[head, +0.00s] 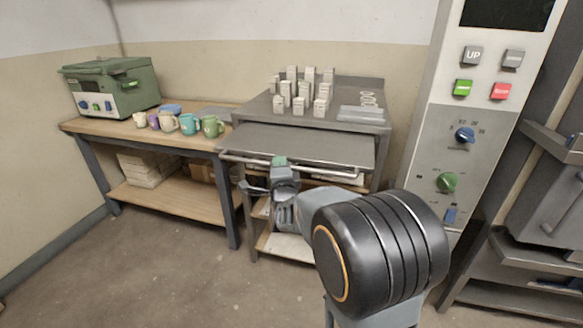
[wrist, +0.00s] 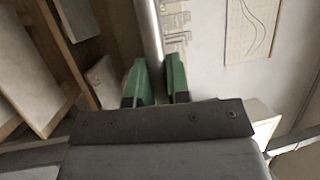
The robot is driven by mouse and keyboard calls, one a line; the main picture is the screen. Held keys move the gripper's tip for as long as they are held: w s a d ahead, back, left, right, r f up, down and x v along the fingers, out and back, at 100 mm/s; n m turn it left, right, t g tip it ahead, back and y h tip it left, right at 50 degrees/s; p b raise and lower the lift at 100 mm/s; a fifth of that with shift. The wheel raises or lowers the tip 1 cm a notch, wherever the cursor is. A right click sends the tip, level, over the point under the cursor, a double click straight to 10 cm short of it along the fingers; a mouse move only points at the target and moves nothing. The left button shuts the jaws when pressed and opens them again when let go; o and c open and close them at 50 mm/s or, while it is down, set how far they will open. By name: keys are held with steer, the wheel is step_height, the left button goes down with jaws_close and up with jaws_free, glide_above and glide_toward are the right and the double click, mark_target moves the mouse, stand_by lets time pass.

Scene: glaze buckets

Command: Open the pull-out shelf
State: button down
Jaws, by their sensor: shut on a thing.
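The pull-out shelf (head: 300,142) is a flat grey metal panel under the top of the grey metal table. It stands out toward me from the table. A round metal bar handle (head: 320,168) runs along its front edge. My gripper (head: 279,161) is at the left part of this handle. In the wrist view, the green fingers of my gripper (wrist: 155,84) are shut on the handle (wrist: 149,35), one on each side. My arm hides part of the space below the shelf.
Several pale blocks (head: 303,88) stand on the metal table top (head: 345,88). To the left, a wooden bench (head: 100,126) carries several mugs (head: 188,124) and a green box-shaped appliance (head: 110,87). A tall control panel (head: 462,130) stands close on the right. Floor (head: 150,265) is free at the lower left.

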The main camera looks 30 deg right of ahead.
steer(key=shift+s+a, duration=0.5)
steer(key=shift+a, duration=0.1)
steer(key=c, duration=1.4)
jaws_free()
steer(key=shift+w, duration=0.1)
steer(key=o, duration=0.3)
steer(key=shift+d, duration=0.1)
